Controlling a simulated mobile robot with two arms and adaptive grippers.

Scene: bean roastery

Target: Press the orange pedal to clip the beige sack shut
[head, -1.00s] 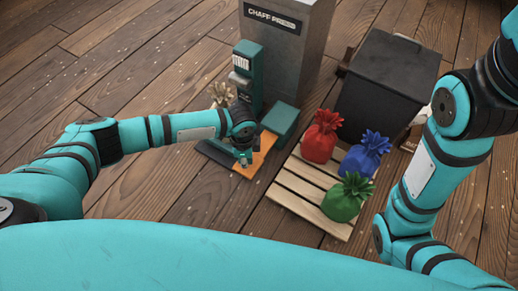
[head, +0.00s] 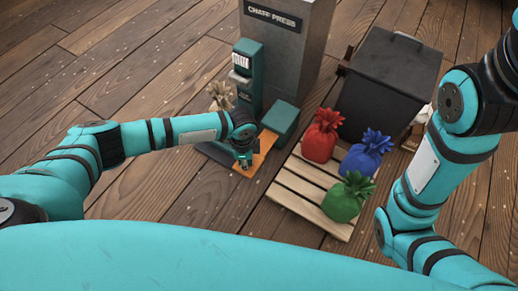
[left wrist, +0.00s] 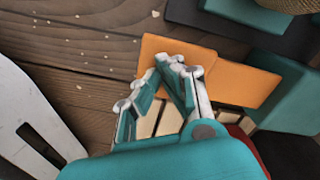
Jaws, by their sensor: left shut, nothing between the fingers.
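The orange pedal (head: 263,153) is a flat plate at floor level in front of the teal clipping machine (head: 247,72). The beige sack (head: 219,94) stands at the machine's left side, mostly hidden behind my left arm; its tied top shows. My left gripper (head: 245,165) is shut and empty, pointing down over the near part of the pedal. In the left wrist view the fingertips (left wrist: 168,64) overlap the pedal (left wrist: 235,82). I cannot tell whether they touch it. A woven beige edge (left wrist: 292,4) shows at the top right there. My right gripper is out of view.
A wooden pallet (head: 287,193) right of the pedal carries red (head: 321,138), blue (head: 366,155) and green (head: 348,198) sacks. A teal block (head: 284,117) stands beside the pedal. A grey chaff press (head: 285,50) and dark bin (head: 390,80) stand behind. The floor at left is clear.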

